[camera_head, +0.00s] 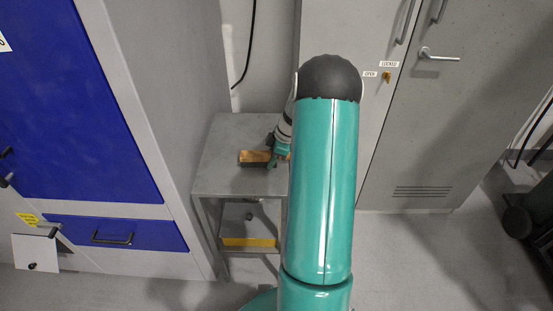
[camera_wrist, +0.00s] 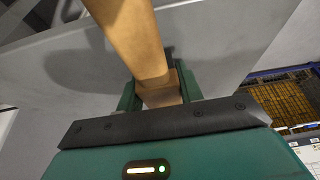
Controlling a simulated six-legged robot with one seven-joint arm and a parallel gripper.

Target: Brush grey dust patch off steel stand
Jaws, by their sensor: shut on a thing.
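The steel stand (camera_head: 215,178) is a small grey table between the blue-and-grey cabinet and the grey lockers. My gripper (camera_head: 276,158) is over its top and shut on a wooden brush (camera_head: 254,157). In the wrist view the brush's wooden body (camera_wrist: 130,35) runs up and away from between the green fingers of my gripper (camera_wrist: 158,95). Its bristles are hard to make out in either view. The stand's grey top (camera_wrist: 215,45) lies behind the brush in the wrist view. I cannot make out a dust patch for sure; a darker area by the brush may be shadow.
A cabinet with blue panels (camera_head: 75,100) stands close on the stand's left. Grey lockers (camera_head: 440,90) are behind and to the right. A lower shelf (camera_head: 235,215) with a yellow strip is under the top. Floor at the right front (camera_head: 420,255) is clear.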

